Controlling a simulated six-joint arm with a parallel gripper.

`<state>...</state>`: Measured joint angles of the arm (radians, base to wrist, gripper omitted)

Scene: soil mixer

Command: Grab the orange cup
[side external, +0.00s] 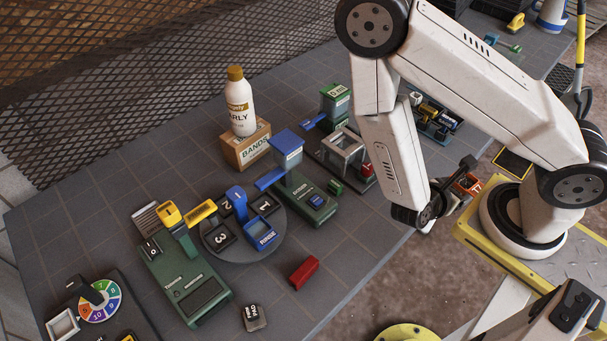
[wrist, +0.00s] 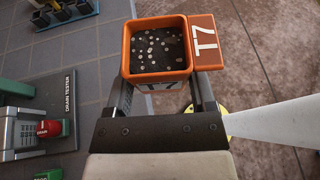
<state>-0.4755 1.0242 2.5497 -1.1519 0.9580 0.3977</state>
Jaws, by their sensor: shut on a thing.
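The orange cup (wrist: 128,50) is in the upper middle of the wrist view. It is square, holds dark soil with pale specks, and has an orange tab marked T7 on its right side. My gripper (wrist: 157,85) is shut on the orange cup, with a dark finger on either side below its rim. In the side external view the orange cup (side external: 467,183) shows small at the end of my gripper (side external: 455,187), close to my base and past the table's right edge. Part of the cup is hidden there by the gripper.
The grey tiled table (side external: 120,165) carries a green machine (side external: 185,275), a round turntable (side external: 225,250) with a blue cup, a white bottle (side external: 240,105) on a wooden box, and a red block (side external: 304,270). The drain tester (wrist: 60,135) lies left in the wrist view. Bare floor shows beyond the table edge.

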